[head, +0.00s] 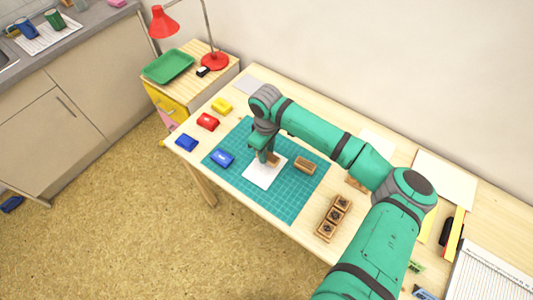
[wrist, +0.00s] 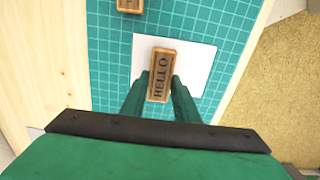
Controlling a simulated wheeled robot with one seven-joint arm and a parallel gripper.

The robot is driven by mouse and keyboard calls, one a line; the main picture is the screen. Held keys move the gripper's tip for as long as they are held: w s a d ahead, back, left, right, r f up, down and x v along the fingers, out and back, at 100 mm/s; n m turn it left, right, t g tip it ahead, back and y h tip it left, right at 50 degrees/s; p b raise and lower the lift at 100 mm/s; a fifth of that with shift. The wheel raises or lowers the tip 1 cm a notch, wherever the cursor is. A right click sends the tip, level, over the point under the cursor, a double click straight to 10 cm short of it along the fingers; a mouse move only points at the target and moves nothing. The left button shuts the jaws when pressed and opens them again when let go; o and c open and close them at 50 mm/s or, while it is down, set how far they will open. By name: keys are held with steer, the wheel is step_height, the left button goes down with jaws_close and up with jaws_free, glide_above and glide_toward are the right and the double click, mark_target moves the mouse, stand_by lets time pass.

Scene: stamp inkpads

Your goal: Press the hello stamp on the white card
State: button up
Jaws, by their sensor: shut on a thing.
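The wooden stamp marked HELLO (wrist: 161,74) is between the fingers of my gripper (wrist: 160,95) in the wrist view. My gripper is shut on it. The white card (wrist: 196,60) lies on the green cutting mat, and the stamp is over the card. I cannot tell whether the stamp's underside touches the card. In the head view my gripper (head: 264,157) is over the white card (head: 262,175), and the stamp (head: 272,159) shows partly behind the fingers.
Another wooden stamp (head: 305,165) lies on the green mat (head: 290,202), right of the card. A blue inkpad (head: 222,158) is on the mat's left; other blue (head: 186,142), red (head: 208,121) and yellow (head: 221,106) pads line the table's left. A wooden stamp tray (head: 334,218) stands to the right.

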steer(key=shift+r, duration=2.25)
